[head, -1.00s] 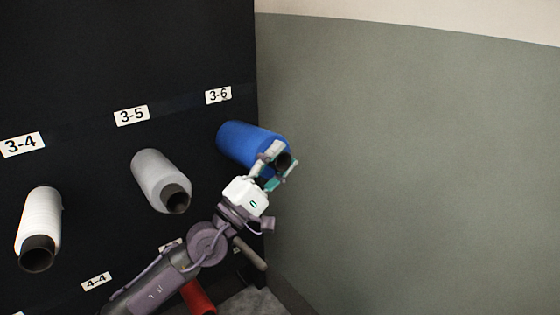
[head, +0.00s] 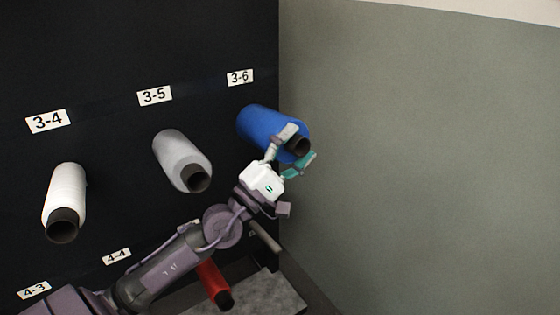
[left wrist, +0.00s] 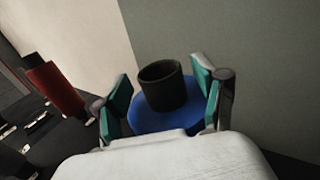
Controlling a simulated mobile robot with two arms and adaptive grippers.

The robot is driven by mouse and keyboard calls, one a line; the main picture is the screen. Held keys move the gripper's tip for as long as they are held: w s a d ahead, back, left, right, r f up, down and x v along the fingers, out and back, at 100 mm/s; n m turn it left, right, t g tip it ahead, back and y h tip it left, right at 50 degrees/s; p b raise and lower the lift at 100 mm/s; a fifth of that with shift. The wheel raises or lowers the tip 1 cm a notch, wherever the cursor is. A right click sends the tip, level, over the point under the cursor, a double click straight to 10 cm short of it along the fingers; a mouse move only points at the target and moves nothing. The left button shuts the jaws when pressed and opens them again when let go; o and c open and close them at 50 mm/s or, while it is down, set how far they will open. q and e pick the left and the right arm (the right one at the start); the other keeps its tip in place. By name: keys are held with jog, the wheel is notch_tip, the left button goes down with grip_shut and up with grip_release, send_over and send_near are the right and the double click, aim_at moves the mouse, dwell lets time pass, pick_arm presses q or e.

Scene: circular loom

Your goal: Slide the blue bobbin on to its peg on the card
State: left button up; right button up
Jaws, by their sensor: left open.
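The blue bobbin (head: 268,128) is at the position labelled 3-6 on the black card (head: 190,40), its dark core end facing out. Its peg is hidden. My left gripper (head: 298,146) is open, its fingers spread in front of the bobbin's outer end. In the left wrist view the blue bobbin (left wrist: 166,116) and its dark core show between the two teal fingertips of my left gripper (left wrist: 160,100), with a gap on each side of the core. My right gripper is in neither view.
A grey bobbin (head: 180,158) is under label 3-5 and a white bobbin (head: 66,190) under 3-4. A red bobbin (head: 212,280) is lower down, below my left arm. A grey-green wall (head: 430,150) stands right of the card; the space before it is clear.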

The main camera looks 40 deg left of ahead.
pick_arm(q)
jog(key=v, duration=1.1)
jog(key=shift+s, duration=0.2)
